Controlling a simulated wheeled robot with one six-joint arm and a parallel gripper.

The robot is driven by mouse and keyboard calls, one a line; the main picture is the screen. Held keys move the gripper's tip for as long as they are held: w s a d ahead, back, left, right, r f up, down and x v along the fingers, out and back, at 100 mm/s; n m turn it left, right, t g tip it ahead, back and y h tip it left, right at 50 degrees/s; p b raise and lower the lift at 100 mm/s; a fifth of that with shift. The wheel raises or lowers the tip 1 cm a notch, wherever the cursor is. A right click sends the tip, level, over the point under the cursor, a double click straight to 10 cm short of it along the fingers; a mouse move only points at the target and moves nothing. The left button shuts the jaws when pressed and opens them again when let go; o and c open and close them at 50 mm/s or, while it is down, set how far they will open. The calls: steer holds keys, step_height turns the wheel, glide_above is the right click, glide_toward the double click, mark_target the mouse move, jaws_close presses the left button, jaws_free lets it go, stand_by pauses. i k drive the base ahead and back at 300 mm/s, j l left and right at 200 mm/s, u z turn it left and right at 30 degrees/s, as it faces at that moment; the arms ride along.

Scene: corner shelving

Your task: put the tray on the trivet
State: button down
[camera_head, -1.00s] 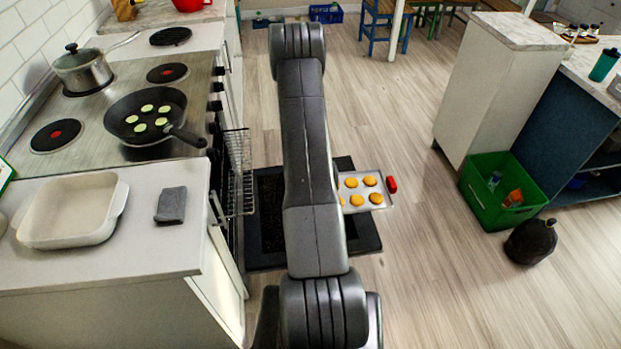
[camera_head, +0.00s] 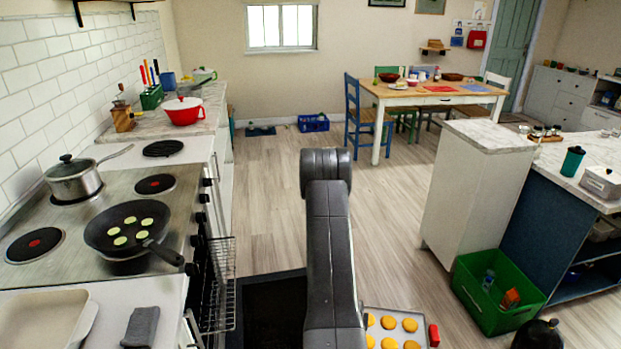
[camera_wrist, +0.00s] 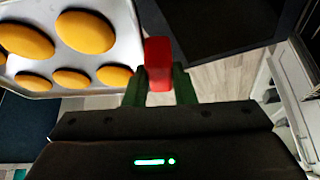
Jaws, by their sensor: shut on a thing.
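The tray (camera_head: 395,322) is a shallow metal sheet with several round golden-brown pieces on it. In the head view it shows low, right of my arm, which hides part of it. Its red grip (camera_head: 434,335) sticks up at the right edge. In the wrist view the tray (camera_wrist: 128,52) is at upper left, and my gripper (camera_wrist: 159,74) has its green fingers shut on the red grip (camera_wrist: 159,58). My gripper is hidden in the head view. I cannot pick out a trivet for certain in either view.
The stove (camera_head: 110,190) with a frying pan (camera_head: 133,228) and a pot (camera_head: 74,180) is on the left. Its oven door is open, with a wire rack (camera_head: 219,285) out. A green crate (camera_head: 497,297) is at right. A dining table (camera_head: 415,98) stands beyond open floor.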

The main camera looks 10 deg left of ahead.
mark_target(163, 147)
steer(key=i+l+z, duration=0.1)
steer(key=l, duration=0.3)
steer(key=i+l+z, duration=0.15)
steer(key=l, duration=0.25)
steer(key=i+l+z, duration=0.1)
steer(key=i+l, duration=0.2)
steer(key=i+l+z, duration=0.15)
steer(key=l, duration=0.35)
steer(key=i+u, duration=0.3)
steer(key=i, duration=0.2)
steer(key=i+l+u, duration=0.3)
steer(key=i, duration=0.15)
steer(key=i+l+u, duration=0.3)
steer(key=i, duration=0.15)
steer(key=i+u, duration=0.25)
steer(key=i, duration=0.35)
steer(key=i+u, duration=0.3)
steer(key=i, duration=0.35)
steer(key=i+l+u, duration=0.1)
steer(key=i+u, duration=0.3)
steer(key=i+l+u, duration=0.25)
steer(key=u, duration=0.15)
steer(key=i+l+u, duration=0.55)
steer(key=l+u, duration=0.2)
steer(key=i+l+u, duration=0.2)
steer(key=l+u, duration=0.2)
steer(key=i+l+u, duration=0.1)
steer(key=l+u, duration=0.7)
steer(key=l, duration=0.2)
